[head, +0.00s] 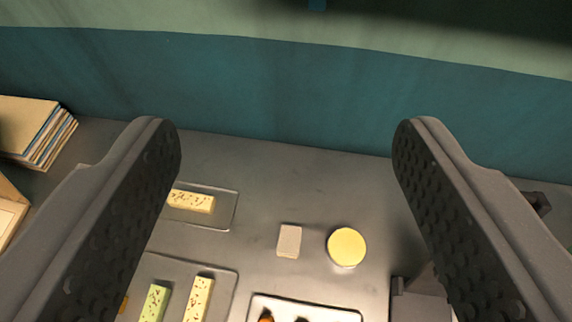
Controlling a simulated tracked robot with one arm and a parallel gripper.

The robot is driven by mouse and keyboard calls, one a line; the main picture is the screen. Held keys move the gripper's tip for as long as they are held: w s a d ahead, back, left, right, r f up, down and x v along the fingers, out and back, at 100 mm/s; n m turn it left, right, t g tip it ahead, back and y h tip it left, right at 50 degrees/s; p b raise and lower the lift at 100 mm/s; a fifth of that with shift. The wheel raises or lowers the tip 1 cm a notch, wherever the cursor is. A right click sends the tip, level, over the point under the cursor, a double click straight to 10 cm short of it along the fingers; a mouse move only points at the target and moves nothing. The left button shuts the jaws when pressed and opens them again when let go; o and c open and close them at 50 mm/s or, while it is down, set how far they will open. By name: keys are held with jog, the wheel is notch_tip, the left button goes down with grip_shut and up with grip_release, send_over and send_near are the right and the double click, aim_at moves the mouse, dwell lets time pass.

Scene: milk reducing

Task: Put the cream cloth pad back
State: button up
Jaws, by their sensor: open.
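A small cream pad (289,241), shaped like a rounded rectangle, lies flat on the dark grey worktop (290,175), a little below the middle of the view. It looks like the cream cloth pad. My gripper (285,135) is open, with one dark finger at the left and one at the right. The pad shows in the gap between the fingers, apart from both, and nothing is held.
A round yellow-topped item (346,246) stands just right of the pad. Left are a small tray (225,212) with a speckled bar (191,201) and a larger tray (226,278) with bars. A white-rimmed tray (340,312) is at the bottom. Stacked books (42,140) stand far left.

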jog(key=shift+t, duration=0.9)
jog(key=s+r, duration=0.1)
jog(key=r, duration=0.1)
jog(key=s+r, duration=0.2)
jog(key=shift+s+a+r, duration=0.1)
jog(key=shift+s+r, duration=0.05)
jog(key=shift+s, duration=0.15)
